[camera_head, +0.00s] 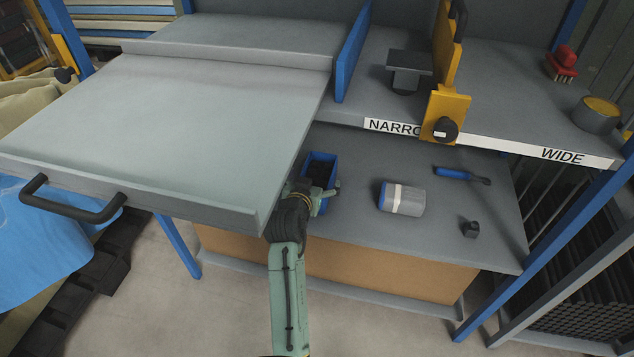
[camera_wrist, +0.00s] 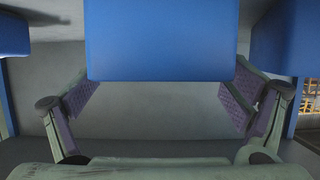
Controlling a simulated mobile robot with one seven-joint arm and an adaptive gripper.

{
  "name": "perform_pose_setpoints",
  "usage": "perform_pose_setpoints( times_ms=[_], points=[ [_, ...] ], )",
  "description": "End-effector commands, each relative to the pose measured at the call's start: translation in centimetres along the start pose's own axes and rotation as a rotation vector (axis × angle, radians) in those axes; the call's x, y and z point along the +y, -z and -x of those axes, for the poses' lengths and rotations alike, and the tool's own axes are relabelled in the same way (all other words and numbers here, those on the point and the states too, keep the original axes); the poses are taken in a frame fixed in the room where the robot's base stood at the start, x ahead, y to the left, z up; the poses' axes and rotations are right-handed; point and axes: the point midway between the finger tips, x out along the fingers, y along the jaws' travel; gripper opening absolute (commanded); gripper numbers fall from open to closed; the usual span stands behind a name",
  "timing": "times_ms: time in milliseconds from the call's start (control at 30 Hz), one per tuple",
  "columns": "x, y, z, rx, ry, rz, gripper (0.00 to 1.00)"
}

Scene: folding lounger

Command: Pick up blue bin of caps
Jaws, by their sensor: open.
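The blue bin (camera_head: 320,158) stands on the lower grey shelf, just right of the sliding panel's edge, with dark contents inside. My gripper (camera_head: 316,194) is at the bin's near side and hides part of its front. In the wrist view, a blue wall (camera_wrist: 162,40), likely the bin's, fills the upper middle. My open fingers (camera_wrist: 160,97) show to the left and right, with a grey surface between their pads. I cannot tell whether the fingers touch the bin.
The grey panel (camera_head: 170,120) with a black handle overhangs left of my arm. On the lower shelf (camera_head: 440,225) are a grey-blue container (camera_head: 402,199), a blue-handled tool (camera_head: 455,173) and a small black part (camera_head: 470,229). The upper shelf edge (camera_head: 510,149) lies above.

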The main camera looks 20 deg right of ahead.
Motion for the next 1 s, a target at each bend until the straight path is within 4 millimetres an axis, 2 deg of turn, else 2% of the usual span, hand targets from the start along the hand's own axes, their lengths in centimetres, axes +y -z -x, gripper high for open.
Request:
perform_pose_setpoints(
  times_ms=[167,433,1000],
  points=[
    [-0.1,0.1,-1.9,-0.001,0.001,0.0,0.94],
    [-0.1,0.0,-2.1,0.0,0.002,0.001,0.93],
    [0.0,-0.1,-2.1,-0.002,0.0,0.001,0.55]
  ],
)
